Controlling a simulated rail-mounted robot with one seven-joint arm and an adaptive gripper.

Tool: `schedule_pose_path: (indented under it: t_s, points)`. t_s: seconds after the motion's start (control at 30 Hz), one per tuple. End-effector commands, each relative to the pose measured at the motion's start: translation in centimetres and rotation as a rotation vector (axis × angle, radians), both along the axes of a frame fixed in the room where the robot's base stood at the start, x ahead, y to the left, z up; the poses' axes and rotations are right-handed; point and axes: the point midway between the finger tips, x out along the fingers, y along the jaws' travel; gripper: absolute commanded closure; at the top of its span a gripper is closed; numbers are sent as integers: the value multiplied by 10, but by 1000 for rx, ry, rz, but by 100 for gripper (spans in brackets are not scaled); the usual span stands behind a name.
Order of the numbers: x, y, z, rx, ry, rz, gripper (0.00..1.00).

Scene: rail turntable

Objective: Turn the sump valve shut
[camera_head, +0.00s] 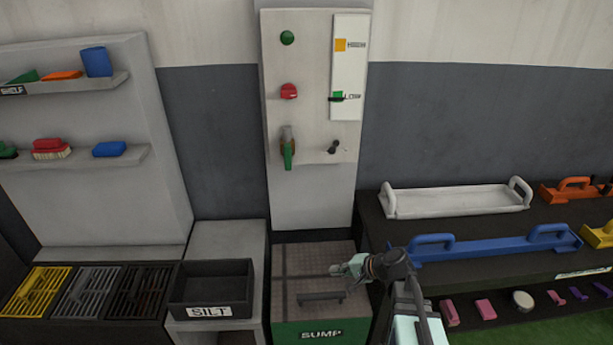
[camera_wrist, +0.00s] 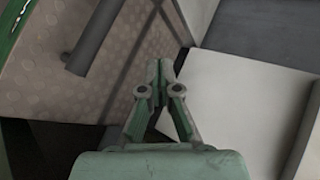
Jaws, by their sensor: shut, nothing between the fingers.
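The valve (camera_head: 287,150) is on the pale upright panel (camera_head: 312,200) behind the sump box. The valve does not show in the wrist view. The box front (camera_head: 322,334) reads SUMP.
The panel also has a green button (camera_head: 287,38), a red knob (camera_head: 289,91), a small dark lever (camera_head: 334,147) and a gauge strip (camera_head: 347,70). The lid has a bar handle (camera_head: 321,296). The SILT bin (camera_head: 212,290) stands left; a bench with a blue handled bar (camera_head: 490,248) stands right.

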Motion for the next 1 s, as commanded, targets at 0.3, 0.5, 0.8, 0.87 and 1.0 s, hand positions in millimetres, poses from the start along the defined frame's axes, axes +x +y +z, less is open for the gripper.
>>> schedule_pose_path:
  t_s: [0.3, 0.5, 0.8, 0.87, 1.0]
  points:
    - [92, 4, 183, 327, -315, -116, 100]
    - [107, 1, 256, 453, -418, -146, 100]
    - [119, 11, 277, 488, -441, -151, 100]
    - [125, 18, 277, 488, -440, -150, 100]
    - [142, 37, 277, 487, -439, -150, 100]
